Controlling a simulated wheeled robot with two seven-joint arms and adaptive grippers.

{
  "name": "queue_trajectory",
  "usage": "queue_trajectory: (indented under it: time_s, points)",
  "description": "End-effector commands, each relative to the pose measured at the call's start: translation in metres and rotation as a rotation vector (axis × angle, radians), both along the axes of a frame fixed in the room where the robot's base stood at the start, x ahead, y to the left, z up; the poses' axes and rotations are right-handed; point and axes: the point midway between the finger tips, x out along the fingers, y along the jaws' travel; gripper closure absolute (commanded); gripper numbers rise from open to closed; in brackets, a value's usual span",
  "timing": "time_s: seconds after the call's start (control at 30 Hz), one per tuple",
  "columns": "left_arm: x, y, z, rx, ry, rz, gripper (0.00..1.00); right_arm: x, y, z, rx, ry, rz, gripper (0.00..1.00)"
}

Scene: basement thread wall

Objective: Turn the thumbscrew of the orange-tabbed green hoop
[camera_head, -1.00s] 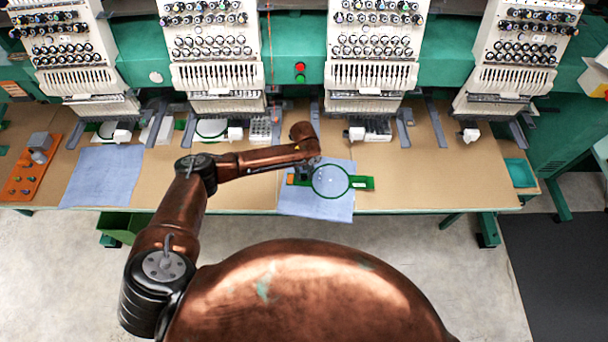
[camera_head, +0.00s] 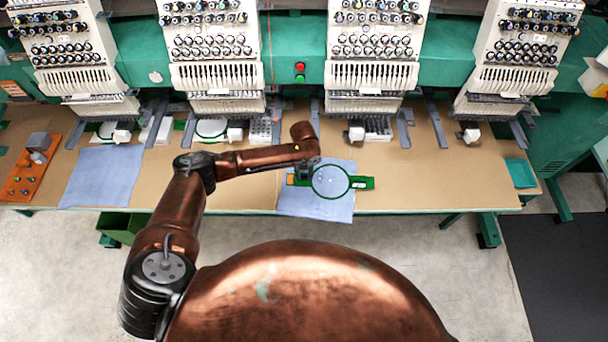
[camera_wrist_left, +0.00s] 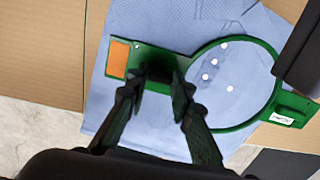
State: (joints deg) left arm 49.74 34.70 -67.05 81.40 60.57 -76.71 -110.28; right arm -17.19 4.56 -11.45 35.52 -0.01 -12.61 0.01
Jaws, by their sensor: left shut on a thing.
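The green hoop (camera_head: 348,187) lies on a blue cloth (camera_head: 315,208) at the table's front edge. Its orange tab (camera_head: 290,179) is on the left end; a green arm with a white label sticks out on the right. In the left wrist view the hoop (camera_wrist_left: 278,82), the orange tab (camera_wrist_left: 119,58) and the white label (camera_wrist_left: 281,119) show clearly. My left gripper (camera_head: 306,178) reaches down between the tab and the ring. In the wrist view its fingers (camera_wrist_left: 157,88) close around a dark part there, where the thumbscrew is largely hidden. My right gripper is not in view.
Embroidery machine heads (camera_head: 370,75) line the back of the table. A second blue cloth (camera_head: 103,176) and an orange rack (camera_head: 32,176) lie to the left. A teal tray (camera_head: 520,173) sits at the right end. Brown tabletop (camera_head: 440,180) right of the hoop is clear.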

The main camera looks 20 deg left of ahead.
Motion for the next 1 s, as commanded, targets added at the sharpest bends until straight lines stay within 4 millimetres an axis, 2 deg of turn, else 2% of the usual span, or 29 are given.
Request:
queue_trajectory:
  time_s: [0.3,0.63,0.77,1.0]
  points:
    - [0.0,0.0,0.0,0.001,0.0,0.001,0.61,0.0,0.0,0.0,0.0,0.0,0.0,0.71]
    - [0.0,0.0,0.004,0.0,-0.001,0.001,0.61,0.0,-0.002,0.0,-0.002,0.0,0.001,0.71]
    - [0.001,0.0,0.021,0.0,-0.003,0.001,0.61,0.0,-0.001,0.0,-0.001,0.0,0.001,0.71]
    - [0.001,0.0,0.071,0.0,-0.003,0.0,0.61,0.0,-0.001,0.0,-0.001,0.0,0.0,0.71]
